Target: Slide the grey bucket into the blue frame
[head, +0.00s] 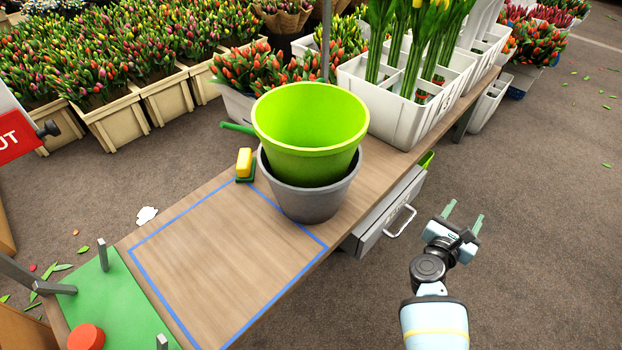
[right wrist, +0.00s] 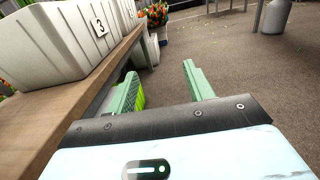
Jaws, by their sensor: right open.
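The grey bucket (head: 312,205) stands on the wooden table with a lime-green bucket (head: 310,120) nested in it. The blue frame (head: 158,292) is a taped outline on the table top. The grey bucket stands at the frame's far right side and hides part of that line; whether its base crosses the line is hard to tell. My right gripper (head: 463,214) is open and empty, off the table's right side, apart from the buckets. Its two green fingers also show in the right wrist view (right wrist: 160,75), without the grey bucket. My left gripper is not in view.
A yellow-and-green block (head: 244,165) sits by the frame's far corner. White crates (head: 400,98) with tulips stand behind the buckets. A drawer with a handle (head: 401,221) sticks out below the table edge. A green mat (head: 125,300) has posts and an orange-red knob.

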